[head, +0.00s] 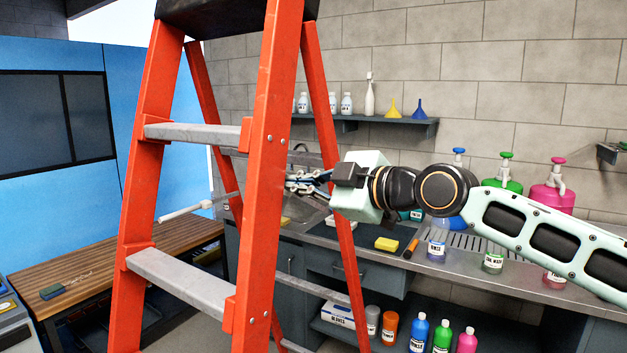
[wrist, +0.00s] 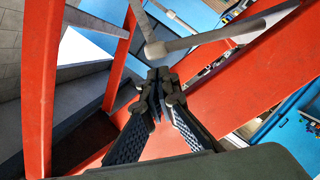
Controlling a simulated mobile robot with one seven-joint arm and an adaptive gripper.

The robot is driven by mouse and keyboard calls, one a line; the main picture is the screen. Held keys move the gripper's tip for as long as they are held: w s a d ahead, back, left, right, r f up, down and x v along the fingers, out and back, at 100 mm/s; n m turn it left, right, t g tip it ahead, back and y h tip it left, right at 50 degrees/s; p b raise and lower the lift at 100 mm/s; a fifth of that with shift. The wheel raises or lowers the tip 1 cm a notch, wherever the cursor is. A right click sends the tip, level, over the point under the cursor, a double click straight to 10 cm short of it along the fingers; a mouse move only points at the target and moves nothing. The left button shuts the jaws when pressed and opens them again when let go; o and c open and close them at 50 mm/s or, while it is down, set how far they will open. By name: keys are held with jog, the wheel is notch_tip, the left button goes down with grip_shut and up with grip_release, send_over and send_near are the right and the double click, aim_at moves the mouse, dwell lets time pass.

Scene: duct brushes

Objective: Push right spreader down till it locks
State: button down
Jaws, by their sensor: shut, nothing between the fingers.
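The orange stepladder (head: 265,200) stands open with grey steps. In the head view my gripper (head: 292,183) reaches in from the right, between the ladder's front and rear right rails, partly hidden by the front rail. A pale spreader bar (head: 190,210) slants across the ladder's left side. In the wrist view my gripper (wrist: 158,82) is shut and empty. Just beyond its fingertips shows a grey spreader joint (wrist: 155,50), with one bar (wrist: 205,38) running right and another going up. The joint looks bent. I cannot tell whether the fingers touch it.
The ladder's orange rails crowd my gripper on both sides. Behind the ladder is a counter (head: 480,268) with a sink, a yellow sponge (head: 387,244) and several bottles. A wall shelf (head: 380,122) holds more bottles and funnels. A wooden bench (head: 110,265) stands at left.

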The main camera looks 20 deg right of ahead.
jog(key=x, duration=0.2)
jog(key=shift+w+a, duration=0.1)
jog(key=shift+w, duration=0.15)
jog(key=shift+f, duration=0.1)
jog(key=w+d+f+m+g+y+b, duration=0.1)
jog(key=w+d+f+m+b, duration=0.1)
jog(key=d+f+m+b, duration=0.1)
jog(key=w+d+f+m+g+y+b, duration=0.1)
jog(key=w+d+f+m+b, duration=0.1)
jog(key=f+m+b, duration=0.3)
jog(key=shift+w+d+f+b, duration=0.25)
jog(key=shift+d+f+b, duration=0.3)
jog(key=shift+f+b, duration=0.65)
jog(key=shift+r, duration=0.15)
jog(key=shift+s+b, duration=0.15)
jog(key=shift+b, duration=0.2)
